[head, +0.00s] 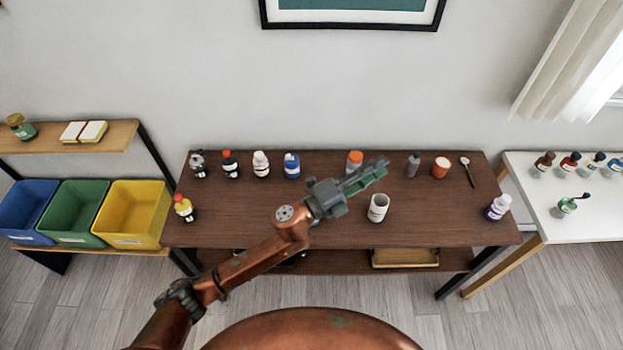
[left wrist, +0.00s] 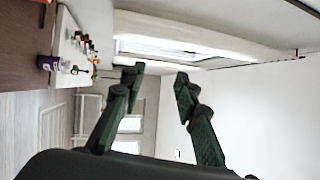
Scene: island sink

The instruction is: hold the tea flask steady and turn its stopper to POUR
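Several small bottles and jars stand on the dark brown table (head: 250,222); they are too small for me to tell surely which is the tea flask, and no POUR mark is readable. A grey bottle with a dark top (head: 198,164) stands at the back left, and a dark grey bottle (head: 413,164) at the back right. My left gripper (head: 379,168) is over the back middle of the table, partly in front of an orange-capped container (head: 355,158). In the left wrist view its fingers (left wrist: 158,80) are apart with nothing between them. My right gripper is not in view.
An orange cup (head: 440,167) and a spoon (head: 467,171) are at the back right. A purple-labelled bottle (head: 498,207) is near the right edge. Coloured bins (head: 134,214) stand left.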

